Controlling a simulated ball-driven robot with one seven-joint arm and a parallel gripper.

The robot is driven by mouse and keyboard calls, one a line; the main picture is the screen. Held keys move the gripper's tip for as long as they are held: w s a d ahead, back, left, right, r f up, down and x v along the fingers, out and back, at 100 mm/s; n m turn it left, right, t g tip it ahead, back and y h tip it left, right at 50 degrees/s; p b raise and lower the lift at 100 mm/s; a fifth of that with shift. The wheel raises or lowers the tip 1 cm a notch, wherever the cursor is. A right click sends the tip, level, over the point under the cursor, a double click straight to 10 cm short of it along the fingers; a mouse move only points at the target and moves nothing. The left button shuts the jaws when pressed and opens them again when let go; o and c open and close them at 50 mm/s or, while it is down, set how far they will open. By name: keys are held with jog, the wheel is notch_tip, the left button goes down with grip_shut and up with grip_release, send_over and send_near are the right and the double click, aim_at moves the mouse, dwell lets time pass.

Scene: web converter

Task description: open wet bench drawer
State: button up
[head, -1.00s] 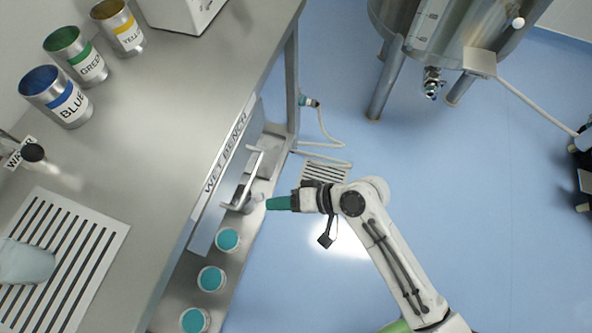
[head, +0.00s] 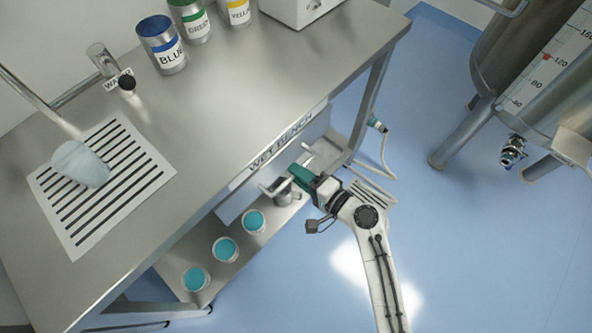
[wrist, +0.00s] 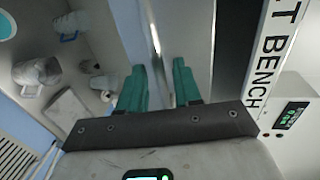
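The wet bench (head: 225,90) has a grey drawer front (head: 236,204) under its labelled edge, with a metal handle (head: 272,187) sticking out. The drawer looks closed. The drawer front (wrist: 190,30) shows behind the right finger. I cannot tell whether either finger touches the bar.
Several teal-topped containers (head: 225,249) stand on the shelf below. Blue (head: 162,45), green (head: 190,20) and yellow cans stand on the bench top, with a slotted drain plate (head: 75,225). Blue floor (head: 480,250) is clear on the right.

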jog(key=shift+x, duration=0.85)
grip_shut()
